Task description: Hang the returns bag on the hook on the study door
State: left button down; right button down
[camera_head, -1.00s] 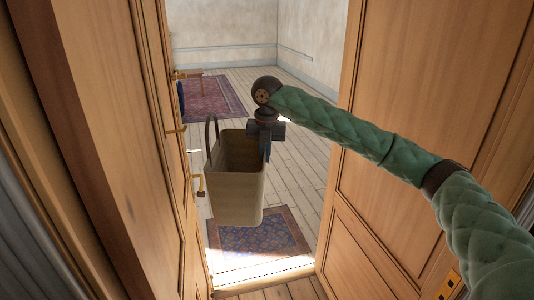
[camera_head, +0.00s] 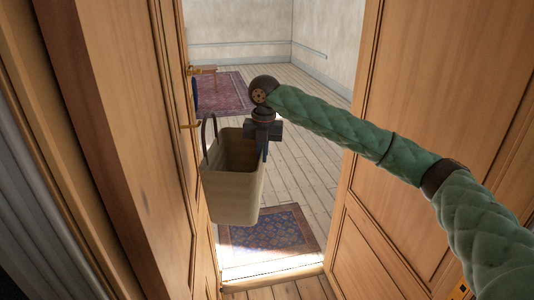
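The returns bag (camera_head: 232,192) is a beige open-topped bag with dark handles. It hangs upright in the doorway, close to the left door leaf (camera_head: 120,150). My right gripper (camera_head: 263,150) is at the bag's right upper edge and appears shut on it; the fingertips are partly hidden. A brass handle or hook-like fitting (camera_head: 190,126) sticks out from the left door's edge, just above and left of the bag. I cannot tell whether it is the hook. The bag's left handle rises close beside this fitting. My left gripper is not in view.
The right door leaf (camera_head: 432,130) stands open on the right. A blue patterned mat (camera_head: 268,232) lies past the threshold (camera_head: 270,272). The room's middle is clear.

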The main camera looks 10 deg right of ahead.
jog(key=shift+w+a+f, duration=0.1)
jog(key=shift+a+f, duration=0.2)
jog(key=shift+a, duration=0.5)
jog(key=shift+s+a+f, duration=0.1)
jog(key=shift+a+f, duration=0.2)
jog(key=shift+a, duration=0.5)
jog(key=shift+w+a+f, duration=0.1)
jog(key=shift+a+f, duration=0.2)
jog(key=shift+a, duration=0.5)
